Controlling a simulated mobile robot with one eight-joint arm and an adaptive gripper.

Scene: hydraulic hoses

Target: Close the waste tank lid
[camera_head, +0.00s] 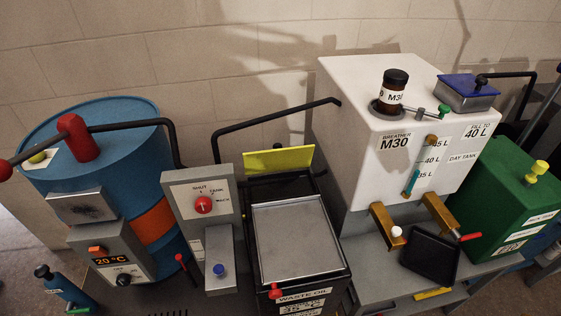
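The waste tank is a black box with a "WASTE OIL" label (302,295) on its front, at the bottom middle of the head view. A yellow plate (279,160) stands raised at its back edge and looks like an open lid. A flat grey panel (297,240) lies across the front part of the tank top. A dark gap (280,188) shows between panel and plate. A red knob (275,291) sits at the front left corner. My gripper is not in view.
A blue drum (110,150) and a grey switch box (196,190) stand left of the tank. A white M30 day tank (350,110) rises on the right, with a black tray (430,256) below it. A black bent bar (275,116) passes behind the yellow plate. A green container (510,205) stands far right.

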